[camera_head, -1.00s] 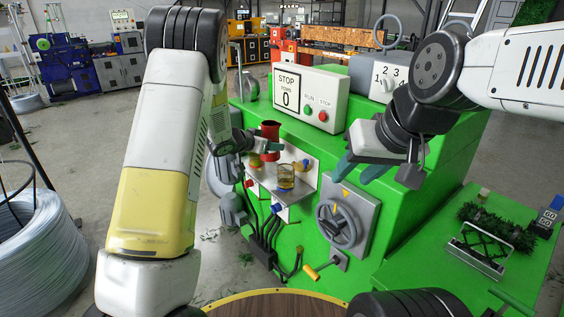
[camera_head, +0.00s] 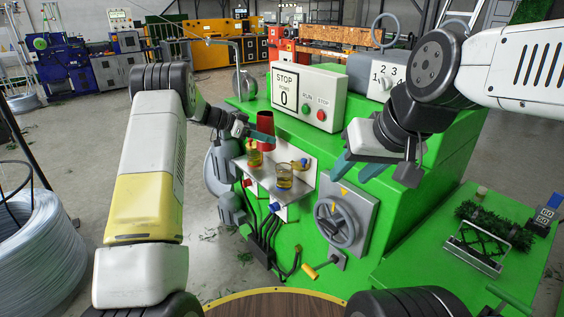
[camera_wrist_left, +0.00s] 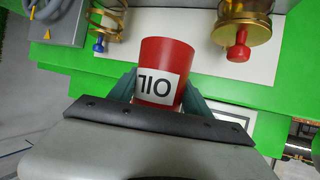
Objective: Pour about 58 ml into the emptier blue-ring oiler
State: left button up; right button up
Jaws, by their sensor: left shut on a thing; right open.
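My left gripper (camera_head: 258,136) is shut on a red can (camera_head: 265,122). In the left wrist view the can (camera_wrist_left: 165,58) sits between the teal fingers (camera_wrist_left: 159,90) and its white label reads OIL upside down. In the head view the can is slightly tilted, above and close to the left glass oiler (camera_head: 255,157), which holds amber liquid. The right glass oiler (camera_head: 285,177) shows amber liquid low in its cup. A blue knob (camera_head: 275,207) sits below the right oiler, a red one (camera_head: 248,183) below the left. My right gripper (camera_head: 358,167) is open and empty.
The oilers stand at a pale shelf (camera_head: 266,183) on the green machine (camera_head: 410,205). A counter box (camera_head: 308,95) reading STOP and 0 stands on top. A handwheel (camera_head: 340,222) is at the right, and a wire coil (camera_head: 40,250) stands on the floor at left.

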aim_at(264, 147)
pick_arm(q)
jog(key=shift+a, duration=0.25)
dwell(0.3)
jog(key=shift+s+d+f+m+t+y, duration=0.15)
jog(key=shift+s+f+m+t+y, duration=0.15)
jog(key=shift+f+m+t+y, duration=0.25)
jog(key=shift+s+d+f+m+t+y, duration=0.15)
jog(key=shift+s+f+m+t+y, duration=0.2)
jog(key=shift+m, duration=0.3)
jog(key=shift+s+d+m+t+y, duration=0.1)
jog(key=shift+d+m+t+y, duration=0.05)
jog(key=shift+m+t+y, duration=0.55)
jog(key=shift+m+t, duration=0.1)
jog(key=f, duration=0.5)
jog(key=shift+s+d+f, duration=0.2)
jog(key=shift+s+f, duration=0.15)
jog(key=shift+r, duration=0.3)
notch_tip(264, 147, up, 2)
jog(key=shift+d+r+m+t+y, duration=0.1)
jog(key=shift+r+m+t+y, duration=0.15)
jog(key=shift+m+t, duration=0.3)
jog(key=shift+f, duration=0.1)
